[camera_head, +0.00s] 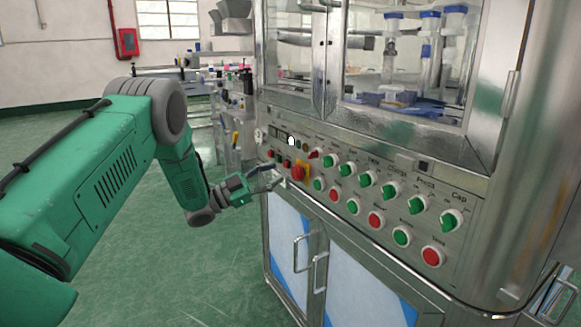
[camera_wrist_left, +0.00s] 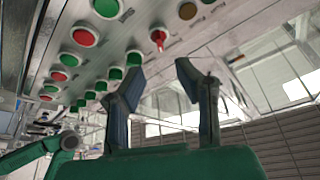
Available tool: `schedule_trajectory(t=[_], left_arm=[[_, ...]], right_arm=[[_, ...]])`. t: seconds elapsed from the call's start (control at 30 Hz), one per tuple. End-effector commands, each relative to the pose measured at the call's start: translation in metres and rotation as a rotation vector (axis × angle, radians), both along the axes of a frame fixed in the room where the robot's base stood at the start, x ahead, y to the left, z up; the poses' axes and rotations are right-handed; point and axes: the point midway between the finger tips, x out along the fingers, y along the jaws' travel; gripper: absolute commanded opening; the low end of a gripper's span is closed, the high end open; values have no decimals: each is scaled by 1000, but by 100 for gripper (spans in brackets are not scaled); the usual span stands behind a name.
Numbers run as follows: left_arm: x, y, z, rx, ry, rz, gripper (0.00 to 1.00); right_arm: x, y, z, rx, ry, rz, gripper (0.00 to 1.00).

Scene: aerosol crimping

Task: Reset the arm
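My left gripper (camera_head: 275,178) is at the left end of the machine's control panel (camera_head: 335,152), close to the red emergency-stop knob on its yellow plate (camera_head: 299,173). In the left wrist view its two dark fingers (camera_wrist_left: 162,73) are apart with nothing between them, so it is open. Whether a fingertip touches the panel I cannot tell. My left arm (camera_head: 125,150) reaches in from the left, bent at the elbow. My right gripper does not show in the head view. A green arm part (camera_wrist_left: 30,155) shows at the lower left of the left wrist view.
The panel carries rows of green knobs (camera_head: 368,179) and red buttons (camera_head: 375,219). Above it are glass doors (camera_head: 400,60); below are cabinet doors with metal handles (camera_head: 320,272). A bench with bottles (camera_head: 222,75) stands behind. The green floor (camera_head: 180,270) left of the cabinet is clear.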

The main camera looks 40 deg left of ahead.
Motion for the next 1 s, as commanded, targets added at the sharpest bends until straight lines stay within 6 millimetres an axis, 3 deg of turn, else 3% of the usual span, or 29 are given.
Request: schedule_trajectory(t=[0.2,0.77,0.87,0.97,1.0], left_arm=[[-11,7,-5,1,0,-1,28],[-11,6,-6,-2,7,1,28],[-5,-8,-18,-28,76,33,28],[0,-40,-51,-81,256,113,28],[-2,-57,-71,-103,358,155,28]], right_arm=[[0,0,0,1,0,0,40],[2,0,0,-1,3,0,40],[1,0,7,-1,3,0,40],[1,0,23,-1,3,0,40],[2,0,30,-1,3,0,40]])
